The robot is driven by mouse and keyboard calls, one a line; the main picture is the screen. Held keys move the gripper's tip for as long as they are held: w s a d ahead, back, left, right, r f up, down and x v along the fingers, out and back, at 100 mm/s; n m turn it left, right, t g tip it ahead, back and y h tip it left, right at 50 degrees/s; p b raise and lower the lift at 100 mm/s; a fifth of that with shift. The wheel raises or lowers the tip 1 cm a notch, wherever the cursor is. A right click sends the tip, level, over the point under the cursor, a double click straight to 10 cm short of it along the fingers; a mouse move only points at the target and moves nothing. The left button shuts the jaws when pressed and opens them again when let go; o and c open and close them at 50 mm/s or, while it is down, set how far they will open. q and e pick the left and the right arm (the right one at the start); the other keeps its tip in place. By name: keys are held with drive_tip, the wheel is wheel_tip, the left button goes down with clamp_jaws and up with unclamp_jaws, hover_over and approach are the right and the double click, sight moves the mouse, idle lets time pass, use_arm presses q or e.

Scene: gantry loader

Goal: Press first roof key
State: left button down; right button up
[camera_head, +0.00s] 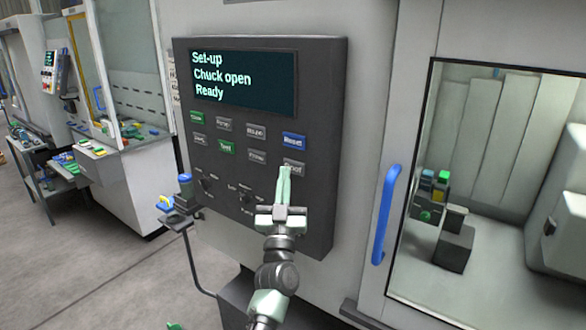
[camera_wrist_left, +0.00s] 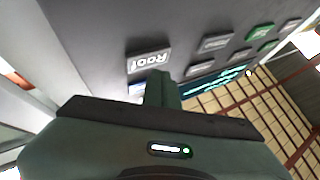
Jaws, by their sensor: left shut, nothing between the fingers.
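The grey roof key (camera_head: 297,169) is at the right end of the lower key row on the dark control panel (camera_head: 318,110). Its label "Roof" reads upside down on the key in the left wrist view (camera_wrist_left: 148,62). My left gripper (camera_head: 285,168) is shut and empty, its fingertips at the key and covering part of it in the head view. In the left wrist view the fingertips (camera_wrist_left: 161,76) appear right beside the key's edge. I cannot tell whether they touch it. The panel display (camera_head: 235,80) reads "Set-up", "Chuck open", "Ready". My right gripper is not in view.
The blue reset key (camera_head: 293,140) is just above the roof key. Other grey and green keys and several knobs lie to the left. A blue door handle (camera_head: 386,213) stands right of the panel, beside a window. A small holder (camera_head: 180,212) is at the panel's lower left.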

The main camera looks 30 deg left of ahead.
use_arm(q)
drive_tip(key=shift+w, duration=0.15)
drive_tip(key=shift+w, duration=0.3)
drive_tip(key=shift+w, duration=0.35)
idle(0.5)
drive_tip(key=shift+s, duration=0.8)
drive_tip(key=shift+s+p, duration=0.1)
drive_tip(key=shift+p, duration=0.3)
drive_tip(key=s+p, duration=0.1)
drive_tip(key=s, duration=0.1)
drive_tip(key=s+p, duration=0.1)
drive_tip(key=s, duration=0.1)
drive_tip(key=shift+s+a, duration=0.2)
drive_tip(key=shift+s, duration=0.2)
